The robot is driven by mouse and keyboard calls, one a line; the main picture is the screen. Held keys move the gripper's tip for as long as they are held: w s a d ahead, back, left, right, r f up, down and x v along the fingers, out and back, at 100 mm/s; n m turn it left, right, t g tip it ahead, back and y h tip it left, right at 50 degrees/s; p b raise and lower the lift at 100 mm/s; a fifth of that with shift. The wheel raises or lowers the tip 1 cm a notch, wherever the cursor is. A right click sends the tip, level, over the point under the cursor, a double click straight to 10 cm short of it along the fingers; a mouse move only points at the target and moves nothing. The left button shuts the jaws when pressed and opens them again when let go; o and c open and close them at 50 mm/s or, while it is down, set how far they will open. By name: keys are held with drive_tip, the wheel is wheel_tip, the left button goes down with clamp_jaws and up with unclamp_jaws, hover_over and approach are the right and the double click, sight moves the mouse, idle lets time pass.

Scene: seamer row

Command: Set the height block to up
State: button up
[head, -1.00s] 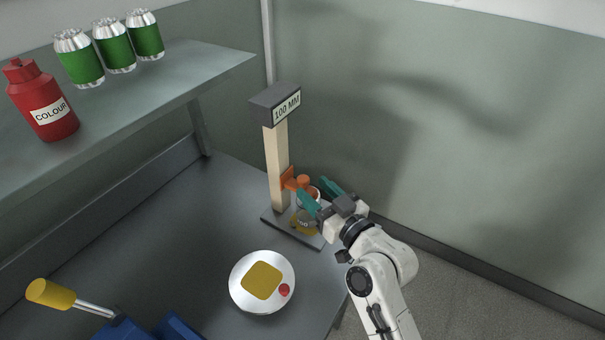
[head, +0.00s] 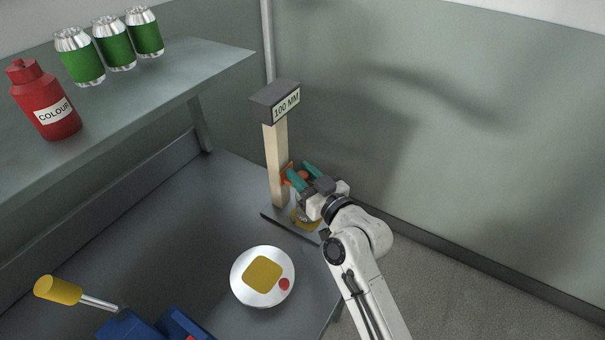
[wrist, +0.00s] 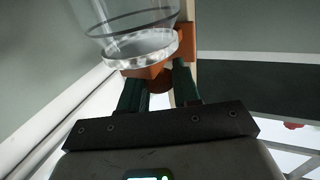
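The height block (head: 286,172) is an orange piece on the pale upright post (head: 277,150), set low on it and partly behind my fingers. Its orange knob (head: 303,176) points toward my gripper. My gripper (head: 297,166) is at the block, its two teal fingers either side of the knob. In the wrist view the knob (wrist: 160,80) fills the space between the fingertips (wrist: 160,78), with orange block parts (wrist: 187,42) beyond. I cannot tell whether the fingers press on it.
A dark "100 MM" sign (head: 280,100) tops the post. A clear container with a metal rim (wrist: 138,45) is close to my fingers. A white plate (head: 262,299) lies in front. A shelf (head: 150,92) is at left, holding a red bottle (head: 46,103) and green cans (head: 113,45).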

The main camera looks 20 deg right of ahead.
sight(303, 175)
clamp_jaws()
drive_tip(key=shift+r, duration=0.1)
wheel_tip(303, 175, up, 10)
drive_tip(key=p, duration=0.5)
drive_tip(key=shift+r, duration=0.3)
drive_tip(key=shift+o, duration=1.7)
unclamp_jaws()
drive_tip(key=shift+o, duration=0.8)
